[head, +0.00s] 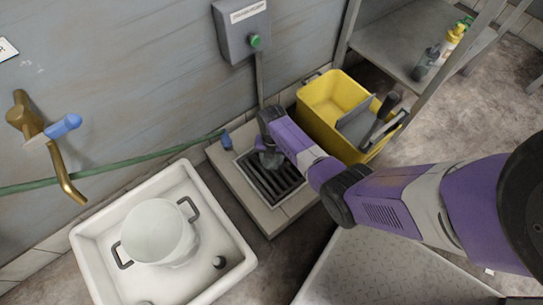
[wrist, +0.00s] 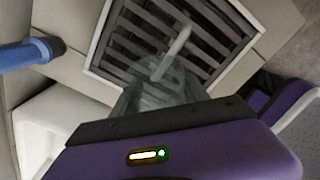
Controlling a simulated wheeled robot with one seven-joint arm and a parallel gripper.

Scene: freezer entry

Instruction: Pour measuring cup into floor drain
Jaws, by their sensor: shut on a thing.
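The floor drain (head: 262,188) is a dark slotted grate in a pale square curb. It also fills the upper middle of the wrist view (wrist: 128,48). A clear measuring cup (wrist: 158,92) shows over the grate in the wrist view, with a pale handle-like bar standing out of it. In the head view the cup (head: 270,160) is a small grey, see-through shape over the grate's far part. My gripper (head: 271,148) is shut on the cup above the drain. My gripper's body hides the jaws and part of the cup. The cup's exact tilt and contents are unclear.
A green hose (head: 130,160) ends in a blue nozzle (head: 226,140) at the curb's left. A white basin (head: 88,240) holding a two-handled pot (head: 158,232) stands left. A yellow mop bucket (head: 318,118) stands close behind my arm. A grey wall box (head: 241,28) hangs above.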

